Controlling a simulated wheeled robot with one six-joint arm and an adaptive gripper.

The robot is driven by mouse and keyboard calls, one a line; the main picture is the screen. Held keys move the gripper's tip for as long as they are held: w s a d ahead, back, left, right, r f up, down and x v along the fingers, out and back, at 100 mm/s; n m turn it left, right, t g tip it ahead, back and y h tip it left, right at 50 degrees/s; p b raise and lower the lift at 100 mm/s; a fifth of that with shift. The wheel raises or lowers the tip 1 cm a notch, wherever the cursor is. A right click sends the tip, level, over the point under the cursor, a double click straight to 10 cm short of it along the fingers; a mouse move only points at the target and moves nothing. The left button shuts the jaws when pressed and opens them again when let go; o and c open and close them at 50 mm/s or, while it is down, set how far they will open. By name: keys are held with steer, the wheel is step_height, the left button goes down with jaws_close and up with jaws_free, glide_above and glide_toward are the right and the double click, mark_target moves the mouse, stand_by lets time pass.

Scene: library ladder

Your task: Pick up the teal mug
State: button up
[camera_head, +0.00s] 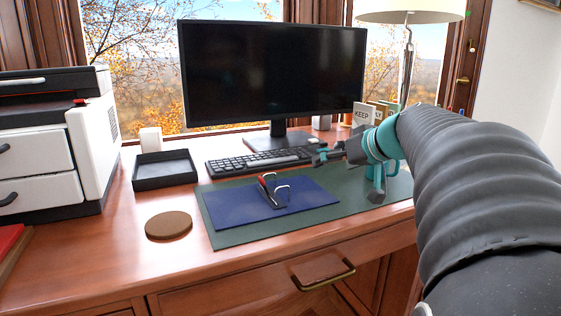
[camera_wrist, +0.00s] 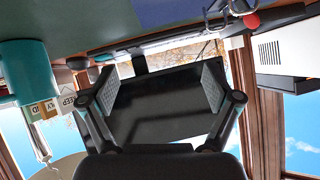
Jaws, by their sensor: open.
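The teal mug (camera_head: 380,172) stands at the right end of the green desk mat (camera_head: 228,239), partly hidden behind my gripper (camera_head: 349,176) in the head view. In the wrist view, which is upside down, the teal mug (camera_wrist: 28,68) is at the left edge, outside and apart from the fingers. My gripper (camera_wrist: 158,86) is open there, with nothing between its spread fingertips. The monitor shows behind the gap.
A blue folder (camera_head: 235,208) with a red-and-black stapler-like object (camera_head: 268,187) lies on the mat. A keyboard (camera_head: 258,161), monitor (camera_head: 270,70), lettered blocks (camera_head: 363,114) and lamp (camera_head: 407,65) stand behind. A black tray (camera_head: 165,170), cork coaster (camera_head: 168,225) and printer (camera_head: 60,140) are left.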

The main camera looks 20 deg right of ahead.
steer(key=s+d+r+t+h, duration=0.1)
steer(key=s+d+h, duration=0.15)
steer(key=d, duration=0.65)
steer(key=s+d+r+t+h, duration=0.1)
steer(key=s+d, duration=0.2)
steer(key=d, duration=0.6)
steer(key=shift+m, duration=0.3)
steer(key=x, duration=0.7)
steer(key=shift+w+a, duration=0.1)
steer(key=shift+w, duration=0.35)
steer(key=shift+p+x, duration=0.75)
steer(key=shift+x, duration=2.2)
steer(key=shift+s+f, duration=0.1)
steer(key=c, duration=1.4)
